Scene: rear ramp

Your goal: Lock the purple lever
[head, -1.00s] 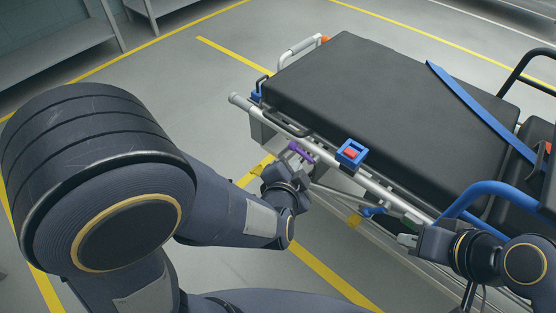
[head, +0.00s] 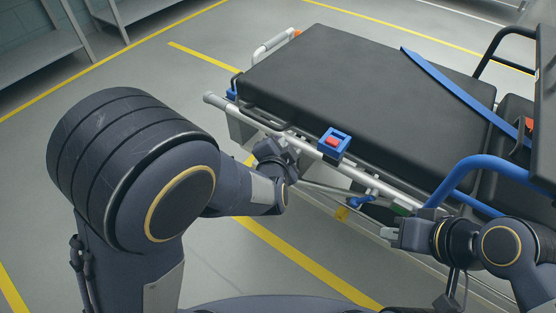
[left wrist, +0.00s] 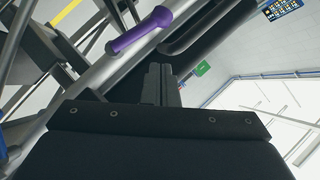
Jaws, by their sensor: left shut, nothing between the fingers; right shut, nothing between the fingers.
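The purple lever (left wrist: 141,34) shows in the left wrist view, a short rod with a rounded knob, lying slanted alongside a grey rail of the stretcher. In the head view it is hidden, apparently behind my left gripper (head: 268,151), which is at the stretcher's near side rail. In the left wrist view the left gripper's fingers (left wrist: 161,72) are together and empty, pointing up just below and right of the lever, with no clear contact. My right gripper (head: 393,236) is shut and empty, beside the stretcher's near side further right.
The stretcher has a black mattress (head: 345,85), a blue strap (head: 450,85) and a red-and-blue buckle (head: 334,144) on its near edge. A blue side rail (head: 462,180) rises near my right arm. Grey shelving (head: 40,45) stands at the back left. Floor left of the stretcher is clear.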

